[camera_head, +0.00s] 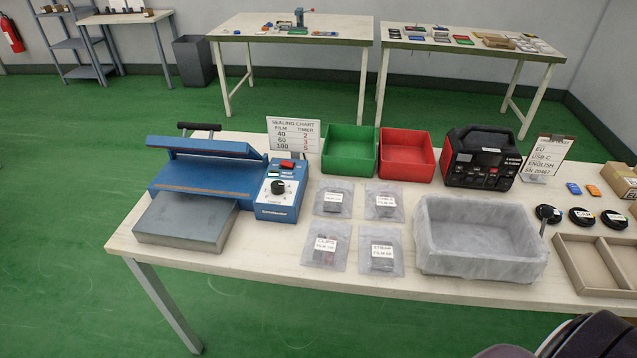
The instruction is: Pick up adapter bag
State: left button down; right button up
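Several clear plastic bags with white labels lie flat on the near table, in the middle. The back-left bag (333,199) holds something dark, and its label is too small to read surely; it may be the adapter bag. Beside it on the right lies a bag that seems labelled cable (385,202). In front lie a bag labelled clips (325,246) and one that seems labelled strap (382,251). The bags lie apart from each other. Neither of my grippers is in view.
A blue sealing machine (210,165) stands left of the bags. Behind them are a green bin (349,150) and a red bin (407,155). A lined grey box (480,238) stands to the right, a black power unit (482,157) behind it, and a divided tray (592,262) at far right.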

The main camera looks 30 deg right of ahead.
aim_at(333, 198)
jog(key=i+j+z, duration=0.15)
jog(key=j+z, duration=0.2)
jog(key=j, duration=0.4)
jog(key=j+z, duration=0.35)
jog(key=j, duration=0.35)
